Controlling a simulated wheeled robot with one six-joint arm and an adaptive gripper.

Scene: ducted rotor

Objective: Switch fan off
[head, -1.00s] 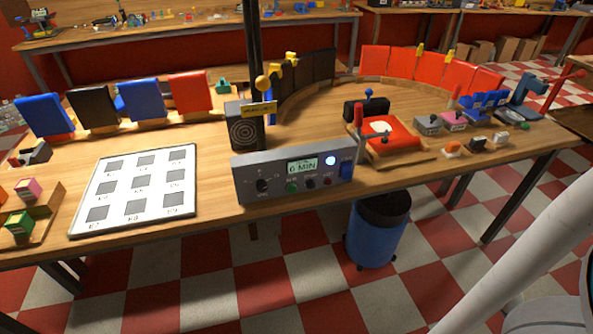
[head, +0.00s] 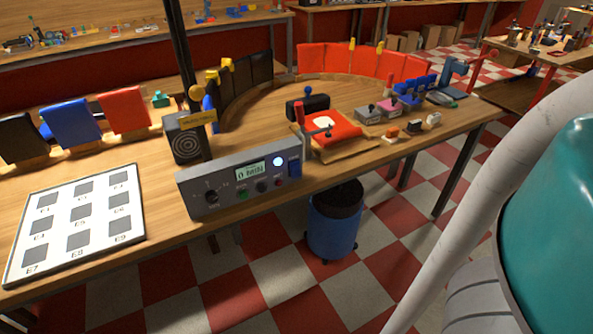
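A grey control box (head: 240,179) stands at the front edge of the wooden table. It has a black dial (head: 211,196) at the left, a small lit display (head: 250,172), a green button (head: 242,195), a black knob (head: 262,186) and a red button (head: 278,182). A white lamp (head: 278,161) glows beside a blue switch (head: 295,168) at its right end. Whether the switch is on or off is too small to tell. I cannot make out a fan for certain; a black box with a ringed round face (head: 186,145) stands behind the control box. My gripper is not in view.
My arm fills the right side. A red-topped board with a lever (head: 333,128) and several small switch boxes (head: 400,108) stand right of the control box. A white pad with dark squares (head: 78,222) lies left. A blue bin (head: 333,232) stands below the table.

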